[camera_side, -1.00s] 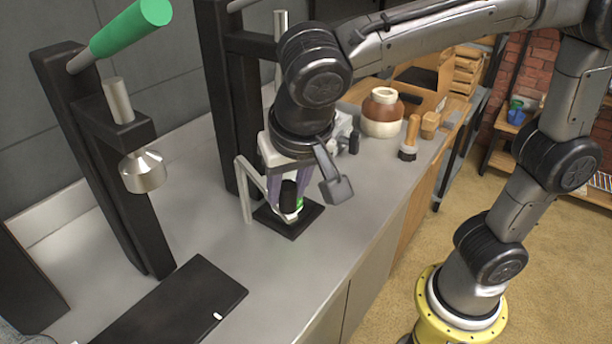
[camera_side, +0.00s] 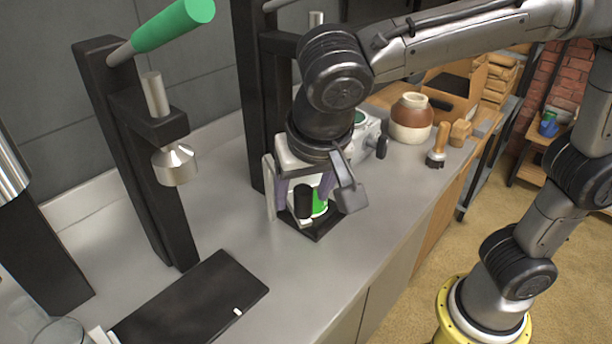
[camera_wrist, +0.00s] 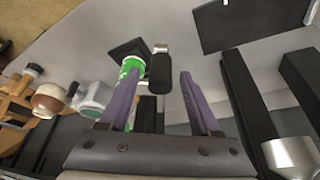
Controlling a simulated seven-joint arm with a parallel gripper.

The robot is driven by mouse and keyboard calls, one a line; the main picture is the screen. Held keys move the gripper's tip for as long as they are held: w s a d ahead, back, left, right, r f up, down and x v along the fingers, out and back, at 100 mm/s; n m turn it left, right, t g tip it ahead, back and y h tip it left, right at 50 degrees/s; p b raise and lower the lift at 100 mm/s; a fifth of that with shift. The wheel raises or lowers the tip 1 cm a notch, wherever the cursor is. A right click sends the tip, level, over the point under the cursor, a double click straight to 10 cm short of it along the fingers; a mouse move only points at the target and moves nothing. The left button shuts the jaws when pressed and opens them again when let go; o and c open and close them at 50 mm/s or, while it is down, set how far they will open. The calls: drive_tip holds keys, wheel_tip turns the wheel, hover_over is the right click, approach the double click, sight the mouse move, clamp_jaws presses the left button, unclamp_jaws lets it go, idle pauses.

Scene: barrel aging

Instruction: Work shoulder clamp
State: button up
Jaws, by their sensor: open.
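A black grip with a light metal end (camera_wrist: 160,68) shows between my fingers in the wrist view; it also shows in the side view (camera_side: 303,203). I cannot tell for sure that it is the shoulder clamp's handle. A green cylinder (camera_side: 320,203) stands beside it over a black square base (camera_side: 318,230). In the wrist view the green cylinder (camera_wrist: 131,66) is partly behind my left finger. My gripper (camera_wrist: 160,78) is open, with its purple fingers on either side of the black grip and apart from it. In the side view my gripper (camera_side: 306,188) hides part of the clamp area.
A black press with a green lever (camera_side: 172,26) and a metal plunger (camera_side: 175,166) stands at left. A black plate (camera_side: 195,300) lies in front of it. A brown and white jar (camera_side: 411,120) and a wooden-handled tool (camera_side: 438,145) are behind right. Bare counter lies between.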

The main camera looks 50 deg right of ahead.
drive_tip(key=v, duration=1.3)
drive_tip(key=shift+r, duration=0.3)
drive_tip(key=shift+s, duration=0.1)
drive_tip(key=s+d+f+m, duration=0.2)
drive_tip(key=d+m, duration=0.2)
drive_tip(key=d, duration=1.4)
drive_tip(key=s+d+f+n+t+y, duration=0.1)
drive_tip(key=s+f+n, duration=0.2)
drive_tip(key=f+n, duration=0.2)
drive_tip(key=s+d+f+n+y, duration=0.1)
drive_tip(key=s+f+n, duration=0.1)
drive_tip(key=f+n, duration=0.3)
drive_tip(key=shift+s+f+t, duration=0.4)
drive_tip(key=shift+f, duration=1.55)
